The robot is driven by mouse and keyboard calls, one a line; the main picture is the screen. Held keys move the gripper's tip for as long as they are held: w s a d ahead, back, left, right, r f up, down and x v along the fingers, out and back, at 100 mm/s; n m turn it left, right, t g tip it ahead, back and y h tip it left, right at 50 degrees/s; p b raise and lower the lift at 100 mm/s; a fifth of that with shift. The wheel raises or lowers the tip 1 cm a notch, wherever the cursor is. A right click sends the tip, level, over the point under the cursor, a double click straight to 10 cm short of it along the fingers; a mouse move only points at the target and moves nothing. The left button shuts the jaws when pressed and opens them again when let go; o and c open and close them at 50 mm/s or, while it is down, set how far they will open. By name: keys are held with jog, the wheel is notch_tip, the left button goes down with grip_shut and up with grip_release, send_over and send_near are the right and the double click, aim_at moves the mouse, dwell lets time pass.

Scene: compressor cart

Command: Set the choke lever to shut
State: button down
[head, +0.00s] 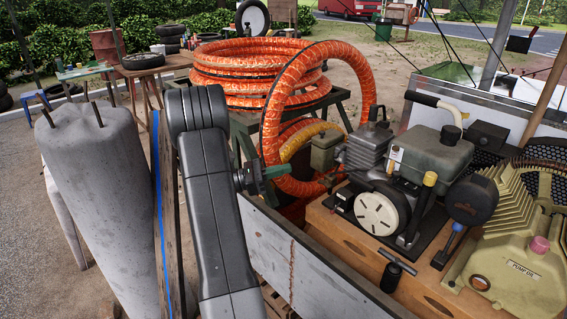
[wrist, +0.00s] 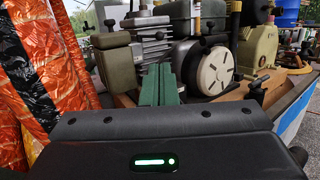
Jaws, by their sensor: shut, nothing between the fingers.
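The small engine shows its finned cylinder (head: 366,147), an olive box (head: 323,151) on its left side, a dark green tank (head: 432,157) and a white round starter cover (head: 377,213). I cannot make out the choke lever for certain; small dark fittings (wrist: 111,27) show above the olive box (wrist: 116,68) in the wrist view. My gripper (head: 276,172) has green fingers, shut together and empty. It is left of the engine, apart from the olive box, pointing toward the engine. In the wrist view the shut fingers (wrist: 162,82) stand in front of the cylinder's lower part.
Orange hose coils (head: 262,75) rise behind and beside my gripper. The cart's grey side wall (head: 285,255) runs below it. A black T-handle (head: 397,265) stands in front of the engine. The pale yellow pump (head: 520,265) is at the right.

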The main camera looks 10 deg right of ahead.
jog(key=p, duration=0.1)
send_near(340, 151)
jog(key=s+d, duration=0.2)
jog(key=d, duration=0.2)
jog(key=shift+r, duration=0.4)
jog(key=shift+s, duration=0.15)
